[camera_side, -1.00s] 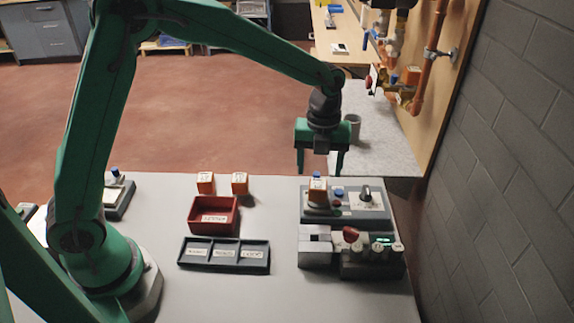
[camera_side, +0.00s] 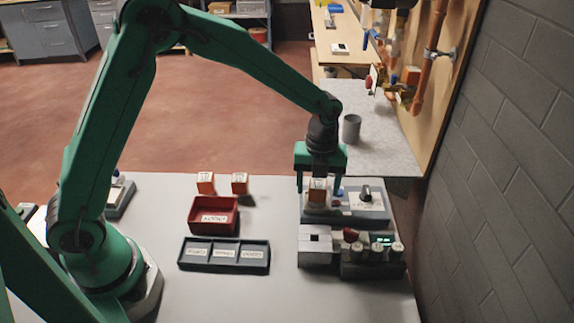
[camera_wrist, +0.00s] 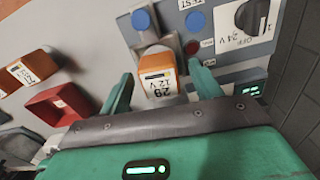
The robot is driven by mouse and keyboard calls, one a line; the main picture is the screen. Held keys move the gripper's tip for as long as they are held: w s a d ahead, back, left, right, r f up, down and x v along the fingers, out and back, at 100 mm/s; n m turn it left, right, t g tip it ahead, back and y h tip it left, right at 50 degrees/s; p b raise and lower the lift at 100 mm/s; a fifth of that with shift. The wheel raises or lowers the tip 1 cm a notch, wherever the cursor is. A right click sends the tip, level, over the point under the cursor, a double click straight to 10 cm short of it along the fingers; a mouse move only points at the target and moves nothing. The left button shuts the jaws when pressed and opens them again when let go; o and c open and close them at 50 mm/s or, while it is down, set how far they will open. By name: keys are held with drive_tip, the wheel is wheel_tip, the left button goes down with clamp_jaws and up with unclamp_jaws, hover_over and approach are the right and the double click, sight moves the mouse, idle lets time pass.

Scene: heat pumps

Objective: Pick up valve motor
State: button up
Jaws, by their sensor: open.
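An orange valve motor (camera_side: 317,191) with a white label sits on the left part of a grey test panel (camera_side: 345,213). In the wrist view my green fingers stand one on each side of the motor, with a visible gap on the left; contact on the right is unclear. Two more orange motors, one left (camera_side: 205,183) and one right (camera_side: 240,184), stand behind the red bin.
The red bin (camera_side: 213,229) and a dark three-part tray (camera_side: 224,269) stand left of the panel. A grey block (camera_side: 315,256) and a fixture with several round fittings (camera_side: 372,268) stand just in front of it. A grey wall borders the right.

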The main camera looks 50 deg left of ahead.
drive_tip(key=shift+f, duration=1)
drive_tip(key=shift+c, duration=0.4)
drive_tip(key=c, duration=1.2)
drive_tip(key=shift+r, duration=0.15)
drive_tip(key=shift+r, duration=0.45)
wheel_tip(320, 180, up, 3)
drive_tip(key=shift+d+r, duration=0.1)
drive_tip(key=shift+r, duration=0.05)
drive_tip(key=s+d+r, duration=0.4)
drive_tip(key=s+d, duration=0.1)
drive_tip(key=s+d+r, duration=0.2)
drive_tip(key=s+d, duration=0.1)
drive_tip(key=shift+s+r, duration=0.15)
drive_tip(key=shift+r, duration=0.15)
